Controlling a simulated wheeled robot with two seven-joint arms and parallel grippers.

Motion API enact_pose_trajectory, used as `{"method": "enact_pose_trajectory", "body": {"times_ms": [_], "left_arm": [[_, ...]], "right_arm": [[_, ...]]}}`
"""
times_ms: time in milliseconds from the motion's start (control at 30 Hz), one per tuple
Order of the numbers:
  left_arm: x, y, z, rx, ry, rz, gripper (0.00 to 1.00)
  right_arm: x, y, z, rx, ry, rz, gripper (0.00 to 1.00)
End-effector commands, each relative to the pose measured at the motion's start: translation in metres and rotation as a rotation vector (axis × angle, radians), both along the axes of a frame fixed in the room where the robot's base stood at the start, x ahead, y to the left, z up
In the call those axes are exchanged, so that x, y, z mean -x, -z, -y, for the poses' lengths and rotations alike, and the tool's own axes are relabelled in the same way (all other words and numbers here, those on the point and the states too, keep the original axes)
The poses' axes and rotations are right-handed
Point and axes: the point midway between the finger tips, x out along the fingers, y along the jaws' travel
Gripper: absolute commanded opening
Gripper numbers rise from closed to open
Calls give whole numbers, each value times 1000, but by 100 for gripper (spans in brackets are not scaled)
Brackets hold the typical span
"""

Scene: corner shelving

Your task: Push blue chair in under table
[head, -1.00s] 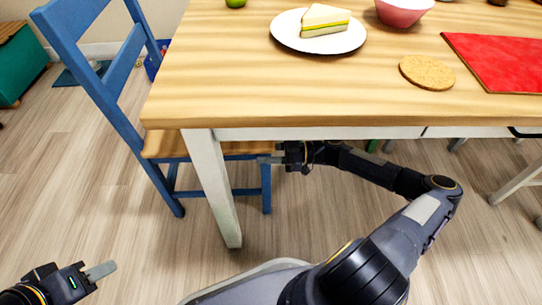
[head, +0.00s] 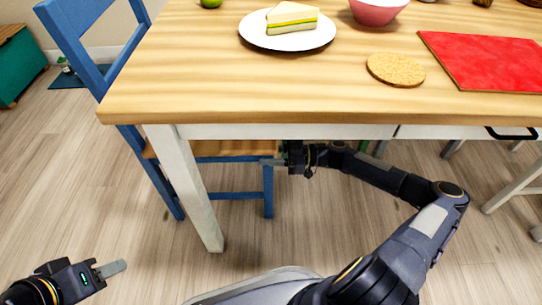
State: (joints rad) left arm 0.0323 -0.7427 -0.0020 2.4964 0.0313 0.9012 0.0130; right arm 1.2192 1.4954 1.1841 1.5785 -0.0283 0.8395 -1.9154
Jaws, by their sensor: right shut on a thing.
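The blue chair (head: 76,52) stands at the table's left end, its backrest outside the table edge and its wooden seat (head: 234,149) partly under the tabletop. The wooden table (head: 195,88) has a white apron and a white front leg (head: 186,190) that hides part of the chair. My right gripper (head: 272,162) is under the table edge, shut on the front edge of the chair's seat. My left gripper (head: 112,268) is low at the bottom left, over the floor, away from the chair; its finger shows from the side, so its opening is unclear.
On the table are a plate with a sandwich (head: 290,22), a pink bowl (head: 377,9), a cork coaster (head: 395,69) and a red mat (head: 488,60). A green chest (head: 20,62) stands at the far left. The floor (head: 75,170) left of the chair is clear.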

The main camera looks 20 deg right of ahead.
Motion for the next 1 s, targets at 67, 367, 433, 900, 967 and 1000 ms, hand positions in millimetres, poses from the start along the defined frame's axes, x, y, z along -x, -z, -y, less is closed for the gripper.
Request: {"method": "enact_pose_trajectory", "body": {"times_ms": [67, 367, 433, 900, 967, 1000], "left_arm": [[0, 0, 0, 0, 0, 0, 36], [0, 0, 0, 0, 0, 0, 36], [0, 0, 0, 0, 0, 0, 36], [0, -10, 0, 0, 0, 0, 36], [0, -13, 0, 0, 0, 0, 36], [0, -15, 0, 0, 0, 0, 36]], "right_arm": [[-2, 1, 4, 1, 13, -3, 0], [-1, 1, 4, 1, 10, -3, 48], [-1, 1, 3, 1, 8, -3, 56], [7, -2, 24, 2, 7, -2, 56], [10, -2, 34, 2, 8, -3, 56], [12, -2, 41, 2, 9, -3, 56]]}}
